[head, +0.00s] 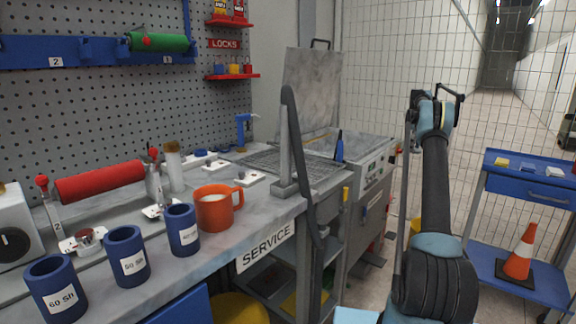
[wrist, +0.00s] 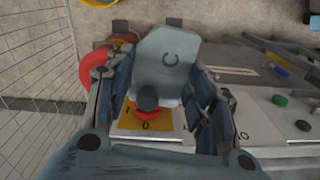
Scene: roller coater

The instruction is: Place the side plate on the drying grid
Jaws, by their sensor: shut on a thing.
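In the head view my gripper (head: 437,95) is raised at the right, well apart from the bench; I cannot clearly make out the plate's outline there. The drying grid (head: 300,165) is a flat metal mesh at the bench's far end. No plate shows on its visible part. A grey upright with a black curved strip partly hides it.
The upright (head: 285,145) stands at the bench edge before the grid. A blue bottle (head: 339,147) stands right of the grid, by an open-lidded tank (head: 312,88). An orange mug (head: 214,207) and blue sleeves (head: 125,255) stand nearer. A blue trolley (head: 525,185) is right.

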